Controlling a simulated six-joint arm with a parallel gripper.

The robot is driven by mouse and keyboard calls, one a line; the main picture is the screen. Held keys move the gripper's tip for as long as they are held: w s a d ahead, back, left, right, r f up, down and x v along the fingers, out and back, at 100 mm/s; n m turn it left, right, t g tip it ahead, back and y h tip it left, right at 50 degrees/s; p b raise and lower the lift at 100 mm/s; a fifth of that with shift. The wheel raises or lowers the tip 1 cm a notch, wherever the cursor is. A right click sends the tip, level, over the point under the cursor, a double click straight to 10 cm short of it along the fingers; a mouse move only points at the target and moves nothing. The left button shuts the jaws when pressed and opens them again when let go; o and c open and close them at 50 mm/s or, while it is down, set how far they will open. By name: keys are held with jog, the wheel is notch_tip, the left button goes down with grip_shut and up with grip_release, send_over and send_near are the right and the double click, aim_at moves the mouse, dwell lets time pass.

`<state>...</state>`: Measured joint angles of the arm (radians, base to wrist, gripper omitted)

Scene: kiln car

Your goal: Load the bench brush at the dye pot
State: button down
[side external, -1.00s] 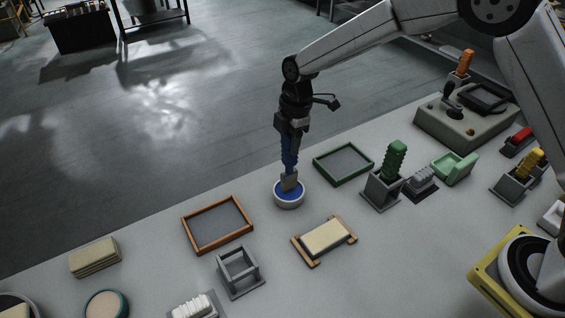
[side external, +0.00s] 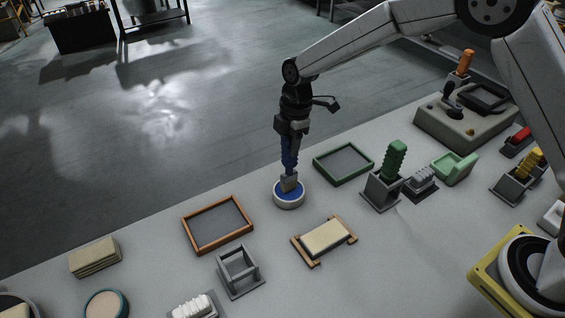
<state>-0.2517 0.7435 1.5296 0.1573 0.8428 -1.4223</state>
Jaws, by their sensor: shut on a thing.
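My gripper (side external: 291,134) points straight down near the middle of the bench, shut on the blue handle of the bench brush (side external: 289,158). The brush is upright, with its grey head (side external: 289,182) down inside the dye pot. The dye pot (side external: 289,203) is a small round white dish with blue dye in it. The brush head meets the blue surface; its lower end and bristles are hidden, so I cannot tell how deep it sits.
A green-framed tray (side external: 344,163) lies right of the pot and an orange-framed tray (side external: 217,224) left of it. In front are a cream block on a wooden frame (side external: 325,238) and an empty grey holder (side external: 239,271). A green-handled tool (side external: 394,163) stands in a grey holder at right.

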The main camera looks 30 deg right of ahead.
jog(key=shift+f, duration=0.5)
dwell(1.1)
jog(key=shift+r, duration=0.15)
jog(key=shift+r, duration=3.4)
